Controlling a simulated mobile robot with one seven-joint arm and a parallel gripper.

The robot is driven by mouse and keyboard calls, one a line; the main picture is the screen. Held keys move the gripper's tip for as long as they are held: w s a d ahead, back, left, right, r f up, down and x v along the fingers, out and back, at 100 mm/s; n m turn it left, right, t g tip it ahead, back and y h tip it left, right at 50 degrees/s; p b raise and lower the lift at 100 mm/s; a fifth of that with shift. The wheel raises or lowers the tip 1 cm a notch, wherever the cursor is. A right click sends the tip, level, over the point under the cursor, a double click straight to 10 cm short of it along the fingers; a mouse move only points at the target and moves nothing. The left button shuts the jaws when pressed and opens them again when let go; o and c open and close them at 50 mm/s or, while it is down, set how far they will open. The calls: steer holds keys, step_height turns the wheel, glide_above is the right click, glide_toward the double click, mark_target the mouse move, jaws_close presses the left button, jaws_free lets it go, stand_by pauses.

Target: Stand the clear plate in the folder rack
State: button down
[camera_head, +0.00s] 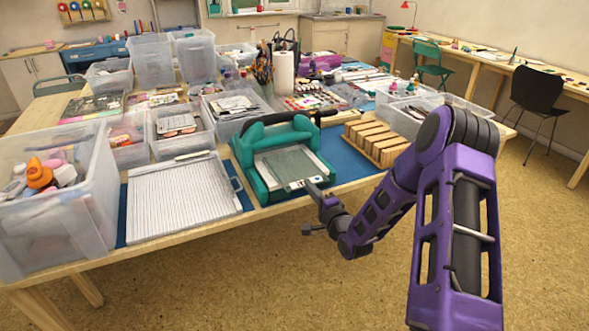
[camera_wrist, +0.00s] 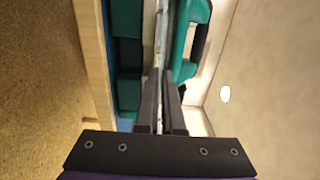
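The clear plate (camera_head: 291,164) is a grey-green see-through sheet. It lies over the white bed of a teal roller machine (camera_head: 249,177), near the table's front edge. The folder rack (camera_head: 372,143) is a wooden block with several upright slats, right of the machine. My gripper (camera_head: 313,189) is at the plate's near edge. In the wrist view, its two dark fingers (camera_wrist: 164,88) stand close together, pointing at the machine, with a thin pale strip in line with the gap. I cannot tell whether they press on the plate. The plate's contact edge is hard to make out.
A white ridged board (camera_head: 180,196) lies left of the machine. A clear bin (camera_head: 60,210) with bottles stands at the far left. Clear trays (camera_head: 410,112) stand behind the rack. A strip of blue mat (camera_head: 343,160) between machine and rack is bare.

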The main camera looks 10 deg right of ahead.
steer(key=shift+r, duration=0.15)
steer(key=shift+s+d+r+p, duration=0.1)
steer(key=shift+s+r+p, duration=0.2)
steer(key=shift+r+p, duration=0.15)
steer(key=shift+s+d+r+p, duration=0.1)
steer(key=shift+s+r+p, duration=0.2)
steer(key=shift+r, duration=0.25)
steer(key=s+d+r+p, duration=0.2)
steer(key=s+d+r, duration=0.1)
steer(key=s, duration=0.6)
steer(key=s+d+r+p, duration=0.2)
steer(key=s+d+r, duration=0.1)
steer(key=s, duration=0.7)
steer(key=shift+r+p, duration=0.4)
steer(key=shift+r, duration=0.05)
steer(key=shift+r, duration=0.1)
